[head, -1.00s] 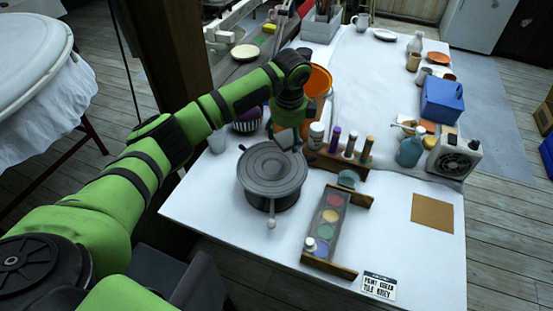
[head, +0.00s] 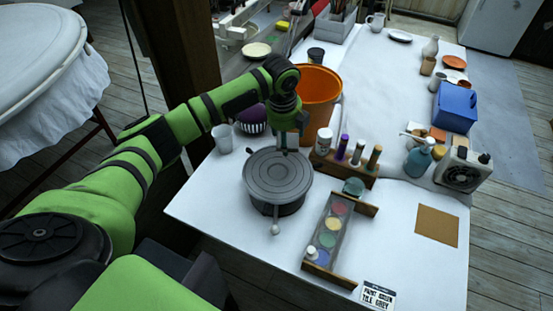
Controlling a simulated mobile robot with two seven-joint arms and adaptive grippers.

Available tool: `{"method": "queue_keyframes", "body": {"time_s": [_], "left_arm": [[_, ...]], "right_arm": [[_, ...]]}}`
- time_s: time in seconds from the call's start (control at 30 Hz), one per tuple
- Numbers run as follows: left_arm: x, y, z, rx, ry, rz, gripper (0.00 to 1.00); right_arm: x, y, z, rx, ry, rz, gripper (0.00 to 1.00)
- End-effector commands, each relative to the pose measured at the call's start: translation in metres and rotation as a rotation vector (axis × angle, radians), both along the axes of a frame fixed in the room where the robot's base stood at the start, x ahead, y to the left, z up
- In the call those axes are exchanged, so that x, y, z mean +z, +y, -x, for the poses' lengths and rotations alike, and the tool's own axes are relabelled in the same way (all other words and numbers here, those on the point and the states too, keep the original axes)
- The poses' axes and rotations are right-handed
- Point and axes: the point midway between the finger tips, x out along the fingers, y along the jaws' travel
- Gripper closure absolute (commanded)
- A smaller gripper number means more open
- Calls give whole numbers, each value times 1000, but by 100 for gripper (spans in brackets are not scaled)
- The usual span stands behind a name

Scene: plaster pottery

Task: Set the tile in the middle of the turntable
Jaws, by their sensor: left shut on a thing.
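The turntable (head: 278,179) is a round grey wheel with a side handle, standing on the white table in the middle of the head view. Its top is empty. My left gripper (head: 286,147) points down at the turntable's far edge, in front of the orange bucket. It is shut on the tile, which is small, almost edge-on and mostly hidden by the fingers. I cannot tell how high it is above the wheel. My right gripper is not in view.
The orange bucket (head: 319,95) stands behind the gripper, and a white cup (head: 223,138) stands to the left. A wooden rack of bottles (head: 343,165) and a paint palette (head: 328,232) are close on the right. A brown square (head: 437,225) lies farther right.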

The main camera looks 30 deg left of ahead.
Motion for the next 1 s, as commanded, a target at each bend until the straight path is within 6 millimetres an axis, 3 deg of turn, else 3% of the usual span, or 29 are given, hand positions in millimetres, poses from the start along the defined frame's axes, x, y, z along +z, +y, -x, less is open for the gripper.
{"method": "queue_keyframes", "body": {"time_s": [0.1,0.3,0.67,1.0], "left_arm": [[-11,4,27,-2,5,-3,90],[-26,5,47,0,-1,1,90],[-66,5,49,1,0,0,90],[-71,5,48,0,-1,0,90]], "right_arm": [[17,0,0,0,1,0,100],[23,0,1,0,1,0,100],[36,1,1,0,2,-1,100],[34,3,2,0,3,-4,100]]}}
